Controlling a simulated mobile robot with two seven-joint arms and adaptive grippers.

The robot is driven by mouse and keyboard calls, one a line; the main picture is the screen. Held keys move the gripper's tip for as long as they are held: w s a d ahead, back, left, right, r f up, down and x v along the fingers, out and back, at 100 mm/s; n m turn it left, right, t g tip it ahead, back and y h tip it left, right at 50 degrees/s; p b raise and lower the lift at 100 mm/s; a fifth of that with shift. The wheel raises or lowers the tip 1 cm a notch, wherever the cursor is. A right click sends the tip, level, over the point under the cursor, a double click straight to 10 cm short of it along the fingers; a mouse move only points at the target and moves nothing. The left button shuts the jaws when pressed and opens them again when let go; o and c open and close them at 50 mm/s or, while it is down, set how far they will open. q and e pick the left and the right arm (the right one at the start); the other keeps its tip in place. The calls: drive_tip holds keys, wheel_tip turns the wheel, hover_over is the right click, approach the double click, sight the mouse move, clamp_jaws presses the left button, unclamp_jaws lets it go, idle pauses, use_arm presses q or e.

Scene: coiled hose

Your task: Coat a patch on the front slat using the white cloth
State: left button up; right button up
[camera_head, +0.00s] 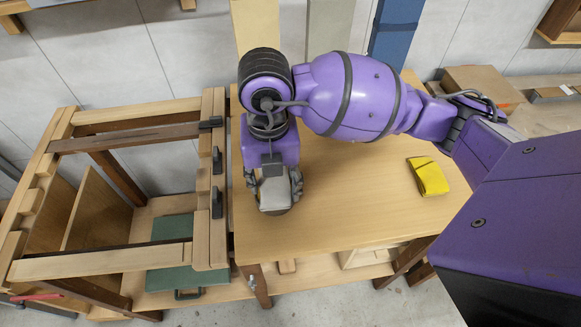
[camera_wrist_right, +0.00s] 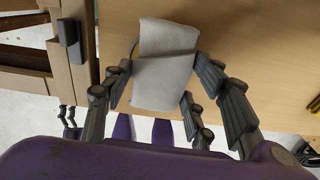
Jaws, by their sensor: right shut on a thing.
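My right gripper (camera_head: 275,188) is above the left part of the wooden table and points down. It is shut on the white cloth (camera_head: 273,192), a folded pale pad. In the right wrist view the cloth (camera_wrist_right: 165,65) sits between the dark fingers of the right gripper (camera_wrist_right: 168,85). A dark edge shows just under the cloth in the head view; I cannot tell what it is. The front slat (camera_head: 105,263) is a pale wooden bar along the near side of the wooden frame at left, apart from the gripper. My left gripper is not in view.
The table top (camera_head: 345,215) is mostly clear. A yellow folded cloth or packet (camera_head: 429,176) lies at its right. Black clamps (camera_head: 217,160) stick up along the frame's right rail, between the slat and the table. A green case (camera_head: 170,280) lies below the frame.

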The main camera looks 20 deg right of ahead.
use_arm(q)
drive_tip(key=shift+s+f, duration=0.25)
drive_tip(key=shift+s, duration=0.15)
use_arm(e)
drive_tip(key=shift+f, duration=0.15)
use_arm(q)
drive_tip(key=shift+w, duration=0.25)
use_arm(e)
drive_tip(key=shift+f, duration=0.2)
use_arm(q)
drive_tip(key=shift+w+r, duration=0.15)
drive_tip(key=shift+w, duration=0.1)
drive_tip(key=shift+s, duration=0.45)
use_arm(e)
drive_tip(key=shift+f, duration=0.15)
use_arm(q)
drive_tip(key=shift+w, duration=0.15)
